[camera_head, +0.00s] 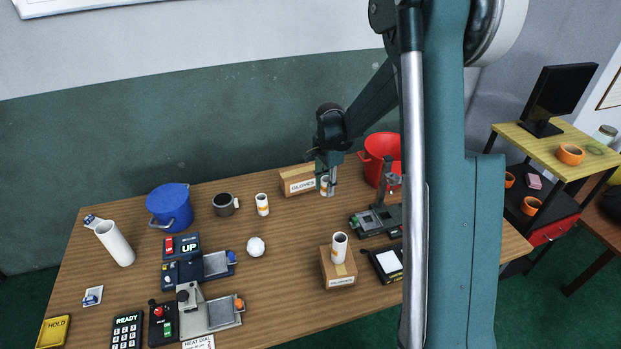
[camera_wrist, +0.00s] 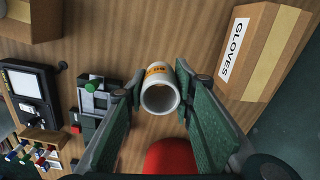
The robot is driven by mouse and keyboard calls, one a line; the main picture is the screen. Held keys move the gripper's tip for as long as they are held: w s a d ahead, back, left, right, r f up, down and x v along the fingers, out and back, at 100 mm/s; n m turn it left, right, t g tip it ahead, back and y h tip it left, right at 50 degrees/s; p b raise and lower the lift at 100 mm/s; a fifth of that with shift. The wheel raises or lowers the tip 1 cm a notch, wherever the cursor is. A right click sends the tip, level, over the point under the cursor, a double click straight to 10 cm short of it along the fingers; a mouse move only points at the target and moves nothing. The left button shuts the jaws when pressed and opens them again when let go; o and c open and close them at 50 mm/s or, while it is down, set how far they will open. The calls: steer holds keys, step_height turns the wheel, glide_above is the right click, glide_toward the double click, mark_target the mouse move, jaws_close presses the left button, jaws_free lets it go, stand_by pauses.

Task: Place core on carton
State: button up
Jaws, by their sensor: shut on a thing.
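My gripper (camera_head: 328,178) is at the back of the table, shut on a white core with an orange label (camera_wrist: 161,94). The wrist view looks into the core's open end, with a finger on each side. I cannot tell whether it touches the table. The back carton, labelled GLOVES (camera_head: 298,181), stands just left of the gripper in the head view; in the wrist view it is on the right (camera_wrist: 262,50). Another carton (camera_head: 339,272) stands nearer the front with a white core (camera_head: 340,246) upright on it. A third core (camera_head: 262,204) stands upright on the table.
A red pot (camera_head: 380,155) stands close to the right of my gripper. A small grey-green device (camera_head: 374,220) stands in front of it. A dark mug (camera_head: 224,204), blue pot (camera_head: 170,206) and white crumpled ball (camera_head: 256,246) are left. The mid-table between ball and front carton is clear.

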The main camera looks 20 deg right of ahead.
steer(key=w+a+r+n+p, duration=0.3)
steer(key=w+r+n, duration=0.1)
steer(key=w, duration=0.4)
steer(key=w+a+r+n+p, duration=0.2)
steer(key=w+r+n+p, duration=0.1)
steer(key=w, duration=0.6)
steer(key=shift+a+r+n, duration=0.4)
steer(key=shift+r+n, duration=0.3)
steer(key=shift+r, duration=0.2)
glide_above(299, 171)
steer(key=shift+f, duration=3.15)
steer(key=shift+f, duration=0.1)
steer(key=shift+f, duration=1.75)
steer(key=shift+f, duration=0.15)
steer(key=o, duration=0.9)
